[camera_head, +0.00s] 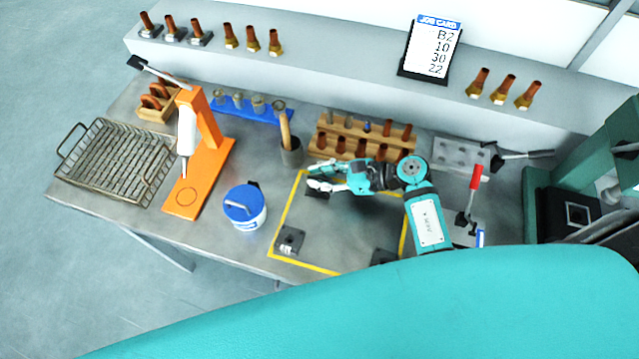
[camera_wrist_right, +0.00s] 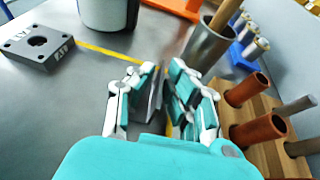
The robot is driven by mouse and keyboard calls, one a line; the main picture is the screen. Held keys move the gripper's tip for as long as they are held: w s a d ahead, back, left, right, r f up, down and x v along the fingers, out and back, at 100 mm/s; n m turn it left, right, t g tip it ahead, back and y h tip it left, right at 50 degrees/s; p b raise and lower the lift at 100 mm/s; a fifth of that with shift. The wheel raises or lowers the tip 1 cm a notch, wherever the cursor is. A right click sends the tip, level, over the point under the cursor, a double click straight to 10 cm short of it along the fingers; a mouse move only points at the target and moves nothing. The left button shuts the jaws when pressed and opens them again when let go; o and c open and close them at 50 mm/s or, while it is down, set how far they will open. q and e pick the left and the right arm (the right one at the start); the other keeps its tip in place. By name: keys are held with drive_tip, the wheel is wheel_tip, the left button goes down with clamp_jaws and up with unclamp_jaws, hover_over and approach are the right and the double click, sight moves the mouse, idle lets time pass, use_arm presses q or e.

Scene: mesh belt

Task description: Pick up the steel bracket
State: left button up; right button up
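The steel bracket appears to be the dark grey upright plate (camera_wrist_right: 152,103) between the fingers in the right wrist view. In the head view a dark base (camera_head: 316,194) shows just under the fingertips, partly hidden by them. My right gripper (camera_head: 322,180) is low over the back left part of the yellow-outlined area. In the wrist view its fingers (camera_wrist_right: 164,85) stand apart on either side of the plate, with a gap on the right finger's side. Contact with the left finger cannot be told. My left gripper is not in view.
A square block with a hole (camera_head: 290,240) lies at the front left of the outlined area. A blue-lidded tub (camera_head: 245,208), a cup with a wooden handle (camera_head: 290,152) and a wooden rack of copper tubes (camera_head: 340,140) stand close by. An orange press (camera_head: 205,155) is farther left.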

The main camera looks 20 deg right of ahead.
clamp_jaws()
drive_tip(key=shift+r, duration=0.1)
